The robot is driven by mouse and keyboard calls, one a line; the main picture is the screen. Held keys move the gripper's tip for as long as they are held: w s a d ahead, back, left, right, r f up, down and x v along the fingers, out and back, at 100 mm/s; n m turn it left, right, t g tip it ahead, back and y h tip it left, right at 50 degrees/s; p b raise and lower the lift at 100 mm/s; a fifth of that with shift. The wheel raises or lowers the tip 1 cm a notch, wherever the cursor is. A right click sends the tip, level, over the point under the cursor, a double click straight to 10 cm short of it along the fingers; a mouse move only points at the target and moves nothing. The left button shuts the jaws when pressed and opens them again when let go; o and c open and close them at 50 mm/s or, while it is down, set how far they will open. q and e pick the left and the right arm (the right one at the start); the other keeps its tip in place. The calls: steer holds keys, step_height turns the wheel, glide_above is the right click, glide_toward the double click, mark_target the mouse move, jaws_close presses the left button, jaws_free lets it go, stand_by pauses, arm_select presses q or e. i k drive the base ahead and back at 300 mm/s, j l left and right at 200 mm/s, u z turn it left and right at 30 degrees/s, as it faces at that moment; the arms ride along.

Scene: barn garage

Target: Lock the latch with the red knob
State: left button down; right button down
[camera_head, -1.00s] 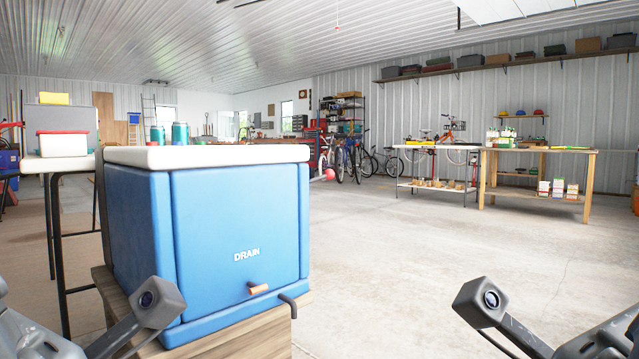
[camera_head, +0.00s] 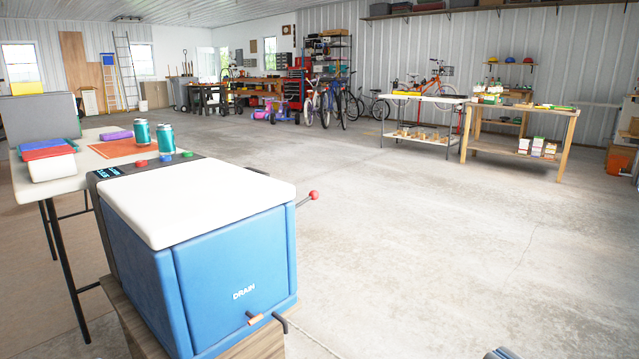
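A blue box (camera_head: 235,285) with a white lid (camera_head: 200,195) and the word DRAIN on its front stands at the lower left. A short latch lever ending in a red knob (camera_head: 314,195) sticks out past the box's right side, just below lid height. The lever's mount on the box is hidden behind the corner. Neither of my grippers shows in the head view, so nothing is seen touching the knob. Only a small grey-blue part shows at the bottom edge, right of centre.
The box rests on a wooden stand (camera_head: 135,318). A small drain handle (camera_head: 255,319) is low on its front. Behind it, a white table (camera_head: 95,160) holds teal cans (camera_head: 165,138) and a red-and-white container (camera_head: 50,165). The concrete floor (camera_head: 430,240) to the right is clear.

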mark_target(314, 194)
steer(key=i+l+z, duration=0.2)
steer(key=i+z, duration=0.2)
steer(key=i, duration=0.3)
steer(key=i+z, duration=0.35)
steer(key=i, duration=0.4)
